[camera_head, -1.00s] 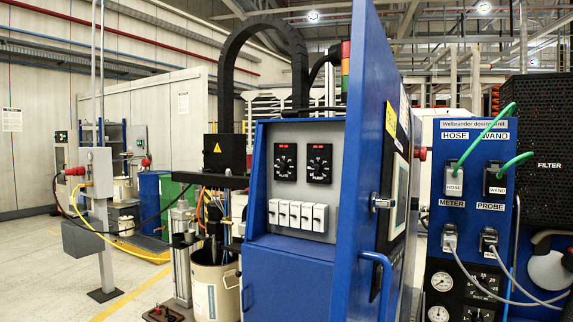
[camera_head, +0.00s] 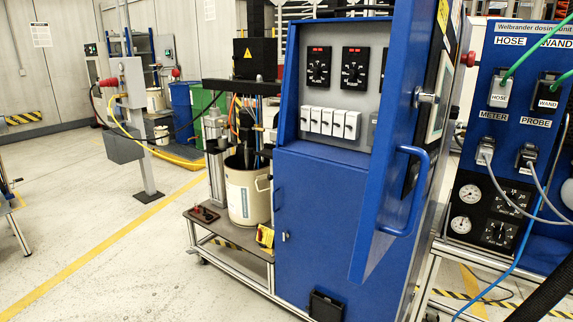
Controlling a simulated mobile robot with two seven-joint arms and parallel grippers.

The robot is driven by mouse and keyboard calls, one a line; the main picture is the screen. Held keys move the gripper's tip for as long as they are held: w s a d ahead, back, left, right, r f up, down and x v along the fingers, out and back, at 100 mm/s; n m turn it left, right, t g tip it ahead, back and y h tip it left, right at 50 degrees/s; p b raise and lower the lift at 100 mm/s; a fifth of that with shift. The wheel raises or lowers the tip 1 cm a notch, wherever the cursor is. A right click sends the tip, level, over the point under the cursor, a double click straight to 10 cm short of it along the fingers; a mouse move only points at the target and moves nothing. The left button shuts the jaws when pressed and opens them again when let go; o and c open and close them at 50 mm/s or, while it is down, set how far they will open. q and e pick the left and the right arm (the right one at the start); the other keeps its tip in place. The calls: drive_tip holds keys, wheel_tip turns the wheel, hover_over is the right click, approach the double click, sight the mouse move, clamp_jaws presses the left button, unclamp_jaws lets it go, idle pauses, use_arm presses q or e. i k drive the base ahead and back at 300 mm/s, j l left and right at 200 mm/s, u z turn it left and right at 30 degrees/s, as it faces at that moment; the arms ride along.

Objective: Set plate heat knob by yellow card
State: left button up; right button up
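A blue cabinet (camera_head: 325,215) stands in the middle, with a grey control panel (camera_head: 334,94) at its top. Two black dial plates with knobs sit on the panel, the left knob (camera_head: 319,67) and the right knob (camera_head: 354,68), each under a small red display. Their lettering is too small to read. The open blue door (camera_head: 400,160) hides the panel's right part. A yellow card (camera_head: 443,14) is on the door's outer side, cut by the top edge; its text is unreadable. Neither of my grippers is in view.
White switches (camera_head: 330,122) line up below the knobs. A door handle (camera_head: 410,190) sticks out on the right. A cart (camera_head: 225,232) with a bucket (camera_head: 247,190) stands left of the cabinet. The dosing unit (camera_head: 515,130) with hoses stands right. Floor at left front is clear.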

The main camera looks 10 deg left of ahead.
sight(314, 70)
drive_tip(key=j+z, duration=0.1)
drive_tip(key=z, duration=0.3)
drive_tip(key=i+j+z, duration=0.1)
drive_tip(key=z, duration=0.3)
drive_tip(key=j+z, duration=0.2)
drive_tip(key=z, duration=0.25)
drive_tip(key=j+z, duration=0.5)
drive_tip(key=j, duration=0.25)
drive_tip(key=j+z, duration=0.1)
drive_tip(key=j, duration=0.45)
drive_tip(key=k+j+z, duration=0.1)
drive_tip(key=j, duration=0.4)
drive_tip(key=k+j, duration=0.1)
drive_tip(key=j, duration=0.45)
drive_tip(key=i+z, duration=0.05)
